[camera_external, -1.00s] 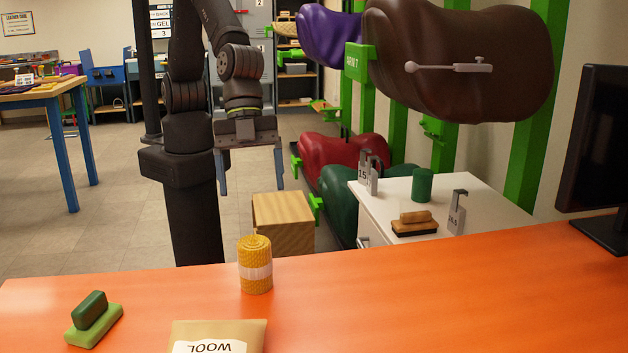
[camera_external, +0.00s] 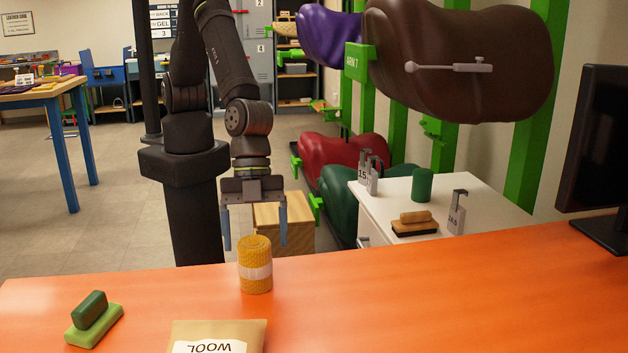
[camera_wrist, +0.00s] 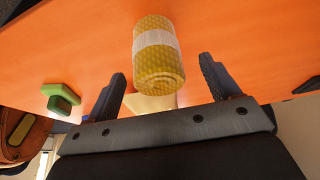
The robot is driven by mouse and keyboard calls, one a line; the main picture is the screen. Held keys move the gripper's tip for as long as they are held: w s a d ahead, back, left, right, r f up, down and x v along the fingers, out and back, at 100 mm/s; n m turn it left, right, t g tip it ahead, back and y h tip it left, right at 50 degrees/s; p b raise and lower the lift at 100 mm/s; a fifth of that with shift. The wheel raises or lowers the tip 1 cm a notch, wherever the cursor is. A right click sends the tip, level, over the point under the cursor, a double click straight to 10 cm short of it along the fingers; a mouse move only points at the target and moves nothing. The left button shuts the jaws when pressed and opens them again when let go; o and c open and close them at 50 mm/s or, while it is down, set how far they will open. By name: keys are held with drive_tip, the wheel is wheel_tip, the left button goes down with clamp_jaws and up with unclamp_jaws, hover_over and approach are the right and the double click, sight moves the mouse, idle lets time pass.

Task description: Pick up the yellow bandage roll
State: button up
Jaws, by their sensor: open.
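The yellow bandage roll (camera_external: 255,265) stands upright on the orange table, with a pale band around its middle. In the wrist view the roll (camera_wrist: 158,55) lies ahead of the fingers, between their lines and apart from them. My gripper (camera_external: 255,243) is open and empty, with its two blue-grey fingers pointing down. In the external view the fingertips are level with the top of the roll, one on either side of it in the picture, and the roll covers part of the space between them. The wrist view also shows both fingers of my gripper (camera_wrist: 163,72) spread wide.
On the orange table (camera_external: 400,300), a green brush or block (camera_external: 93,318) lies at left and a WOOL packet (camera_external: 218,337) at the front. A monitor (camera_external: 595,150) stands at right. Behind are a wooden box (camera_external: 295,222) and a white cabinet (camera_external: 440,190) with small items.

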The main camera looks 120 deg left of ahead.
sight(257, 294)
drive_tip(key=shift+d+x, duration=0.2)
drive_tip(key=shift+x, duration=1.2)
drive_tip(key=shift+d+x, duration=0.25)
drive_tip(key=shift+x, duration=1.15)
drive_tip(key=shift+w+r, duration=0.1)
drive_tip(key=shift+r, duration=0.1)
drive_tip(key=c, duration=1.1)
